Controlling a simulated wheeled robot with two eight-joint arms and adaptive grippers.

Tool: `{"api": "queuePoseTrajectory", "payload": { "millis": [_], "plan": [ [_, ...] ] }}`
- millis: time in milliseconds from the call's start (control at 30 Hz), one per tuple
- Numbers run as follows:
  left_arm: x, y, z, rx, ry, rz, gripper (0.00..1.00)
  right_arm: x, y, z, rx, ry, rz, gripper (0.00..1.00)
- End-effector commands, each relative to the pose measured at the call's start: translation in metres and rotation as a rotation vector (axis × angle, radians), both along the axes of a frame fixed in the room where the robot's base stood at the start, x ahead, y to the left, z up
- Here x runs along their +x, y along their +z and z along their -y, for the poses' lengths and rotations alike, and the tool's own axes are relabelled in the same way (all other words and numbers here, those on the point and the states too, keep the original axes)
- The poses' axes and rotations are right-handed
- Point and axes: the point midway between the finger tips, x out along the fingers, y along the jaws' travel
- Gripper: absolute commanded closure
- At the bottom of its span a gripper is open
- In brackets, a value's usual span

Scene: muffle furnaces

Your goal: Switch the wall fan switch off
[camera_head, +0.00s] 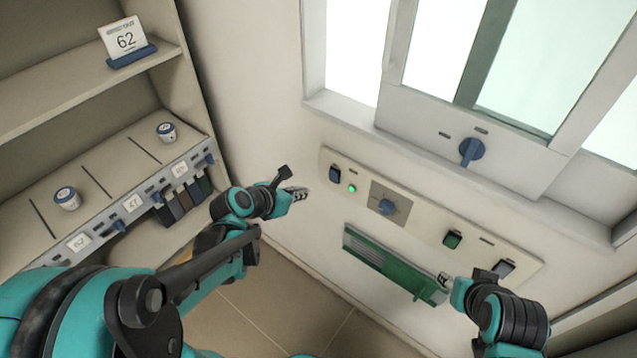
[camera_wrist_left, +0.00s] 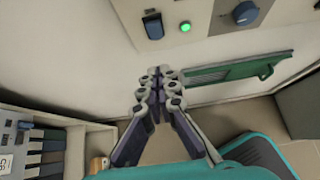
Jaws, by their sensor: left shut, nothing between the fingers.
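A pale control panel (camera_head: 420,218) is fixed on the wall under the window. At its left end is a dark blue rocker switch (camera_head: 335,174), beside a lit green lamp (camera_head: 352,188). The switch also shows at the top of the left wrist view (camera_wrist_left: 153,26), with the lamp (camera_wrist_left: 185,27) to its right. Which switch is the fan's cannot be read. My left gripper (camera_head: 298,193) is shut and empty, below and left of the switch, apart from it. In the left wrist view its fingers (camera_wrist_left: 160,82) meet below the switch. My right gripper (camera_head: 444,280) is low at the right; its fingers are too small to judge.
The panel also carries a blue knob (camera_head: 386,206), a green rocker (camera_head: 452,239) and a dark rocker (camera_head: 503,268). A green rack (camera_head: 385,262) hangs below. A shelf unit (camera_head: 150,140) with jars stands left. A blue handle (camera_head: 472,150) sits above on the window frame.

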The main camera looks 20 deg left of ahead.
Motion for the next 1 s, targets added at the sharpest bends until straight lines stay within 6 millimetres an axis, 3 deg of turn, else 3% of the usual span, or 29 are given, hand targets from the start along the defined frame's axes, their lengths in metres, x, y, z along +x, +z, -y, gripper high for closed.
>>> {"api": "queuePoseTrajectory", "payload": {
  "millis": [500,733,1000],
  "plan": [
    [0.074,-0.063,0.028,0.001,-0.004,0.000,1.00,0.000,-0.043,0.000,0.000,0.000,0.000,0.60],
    [0.102,-0.055,0.038,0.001,-0.003,0.000,1.00,0.000,-0.048,0.000,0.000,0.000,0.000,0.60],
    [0.109,-0.052,0.040,0.001,-0.001,-0.001,1.00,0.000,-0.050,0.000,0.000,0.000,0.000,0.60]
  ]
}}
